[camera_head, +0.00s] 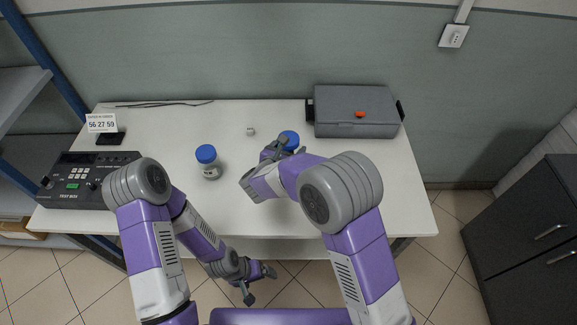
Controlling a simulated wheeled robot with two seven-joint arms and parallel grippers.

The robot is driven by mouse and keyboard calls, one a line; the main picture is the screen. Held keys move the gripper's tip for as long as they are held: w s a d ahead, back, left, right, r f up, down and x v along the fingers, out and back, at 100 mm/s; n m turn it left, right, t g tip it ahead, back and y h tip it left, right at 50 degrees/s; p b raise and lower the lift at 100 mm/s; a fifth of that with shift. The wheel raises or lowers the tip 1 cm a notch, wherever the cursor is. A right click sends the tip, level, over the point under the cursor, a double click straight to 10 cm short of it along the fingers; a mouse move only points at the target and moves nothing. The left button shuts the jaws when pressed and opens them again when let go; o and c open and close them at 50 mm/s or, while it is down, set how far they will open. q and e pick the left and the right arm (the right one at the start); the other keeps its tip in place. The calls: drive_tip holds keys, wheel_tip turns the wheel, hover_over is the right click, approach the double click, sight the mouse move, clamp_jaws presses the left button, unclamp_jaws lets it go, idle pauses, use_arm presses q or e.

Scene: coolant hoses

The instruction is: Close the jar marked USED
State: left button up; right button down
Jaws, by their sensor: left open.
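My left gripper (260,285) is open and empty, low in front of the table's front edge. I cannot tell which jar is marked USED.
A grey case (353,103) with an orange piece (360,114) on it stands at the back right. A black test box (80,180) and a number sign (101,123) are at the left. A small pale cube (250,131) lies near the back. The table (400,190) is clear at front right.

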drive_tip(key=shift+f, duration=0.95)
drive_tip(key=shift+f+b, duration=0.85)
drive_tip(key=shift+f, duration=1.1)
drive_tip(key=shift+r, duration=0.1)
drive_tip(key=shift+f, duration=0.2)
unclamp_jaws()
